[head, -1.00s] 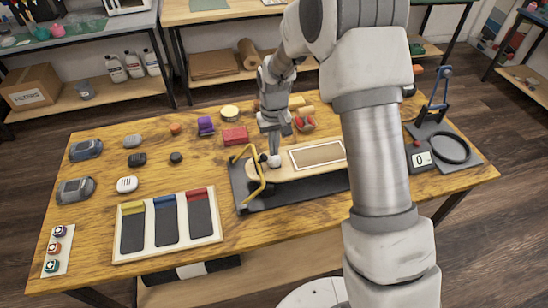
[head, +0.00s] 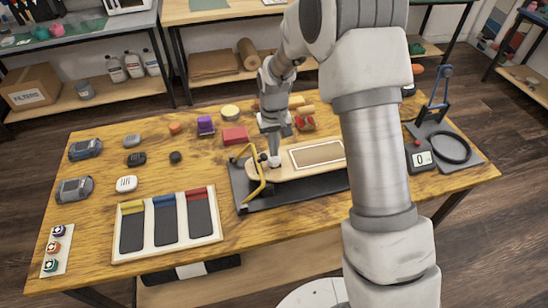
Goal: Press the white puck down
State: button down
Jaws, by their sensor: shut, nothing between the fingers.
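A small white puck (head: 274,161) sits at the left end of the tan board (head: 292,168), beside a yellow bar (head: 262,186). My gripper (head: 274,152) points down directly over the puck with its fingers shut and empty. The fingertips look to be at the puck's top. I cannot tell from this view whether they touch it or how far down the puck sits. The board lies on a dark base plate (head: 300,193), and its right end is hidden behind my arm.
A cream tray (head: 117,250) with yellow-, blue- and red-topped dark strips lies at front left. A red block (head: 235,135) and a purple item (head: 206,126) stand behind the board. A scale-like device (head: 421,159) is at right.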

jog(key=shift+f+b, duration=0.55)
jog(key=shift+f, duration=0.35)
dwell(0.7)
notch_tip(320, 180, up, 8)
jog(key=p, duration=0.5)
dwell(0.4)
dwell(0.4)
